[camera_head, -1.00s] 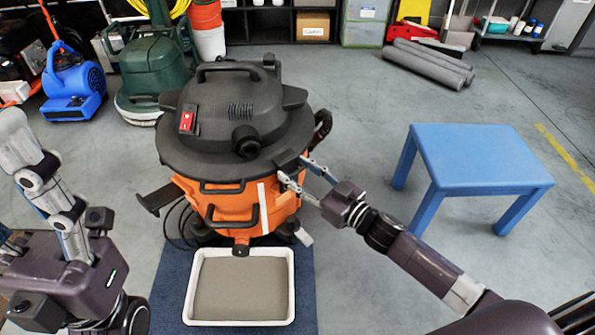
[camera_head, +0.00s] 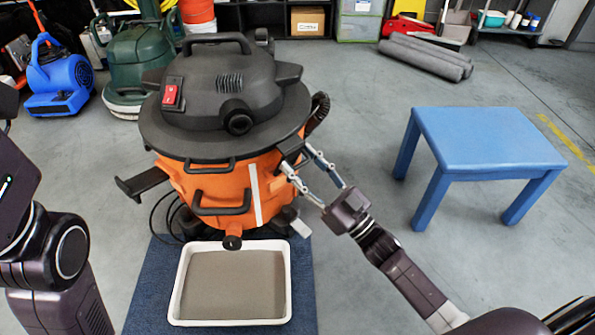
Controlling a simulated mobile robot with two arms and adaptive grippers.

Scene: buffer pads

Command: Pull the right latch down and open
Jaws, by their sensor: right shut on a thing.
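An orange vacuum drum (camera_head: 205,185) with a dark grey lid (camera_head: 225,100) stands in the middle. The right latch (camera_head: 292,146) is a dark piece at the drum's right side, just under the lid rim. My right gripper (camera_head: 295,160) is shut on the right latch, and its fingers hide part of it. The left latch (camera_head: 145,182) is a dark arm sticking out from the drum's left side. My left arm shows at the left edge, but its gripper fingers are not in view.
A white tray (camera_head: 178,293) with a grey pad (camera_head: 232,285) lies on a blue mat (camera_head: 150,290) in front of the drum. A blue table (camera_head: 490,140) stands at the right. Blue and green machines stand at the back left. Grey rolls (camera_head: 425,58) lie at the back right.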

